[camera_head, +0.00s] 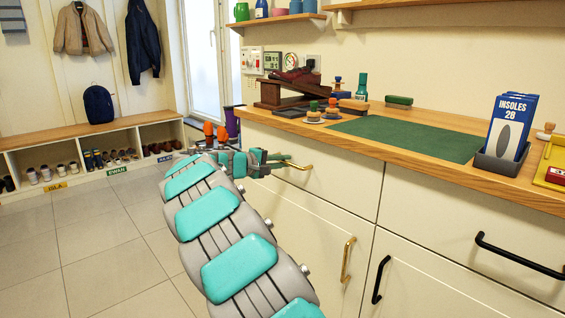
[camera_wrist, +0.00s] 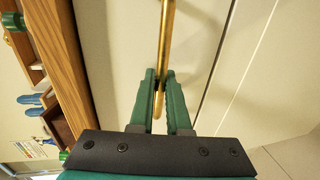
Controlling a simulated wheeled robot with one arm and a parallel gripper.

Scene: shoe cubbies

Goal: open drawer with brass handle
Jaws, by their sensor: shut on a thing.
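The drawer (camera_head: 335,185) is a cream front under the wooden counter, at its left part. Its horizontal brass handle (camera_head: 299,167) shows partly beyond my gripper (camera_head: 277,160). In the wrist view the brass handle (camera_wrist: 166,40) runs between the green fingers of my gripper (camera_wrist: 163,85). The fingers are shut on the handle near one end. The drawer front looks flush with the cabinet, and I see no clear gap. My arm hides part of the cabinet's left side.
A vertical brass handle (camera_head: 347,260) is on the door below; black handles (camera_head: 520,257) are to the right. The counter edge (camera_head: 400,156) overhangs the drawer. A green mat (camera_head: 410,138) and an insoles box (camera_head: 511,128) lie above. The tiled floor (camera_head: 110,250) at left is clear.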

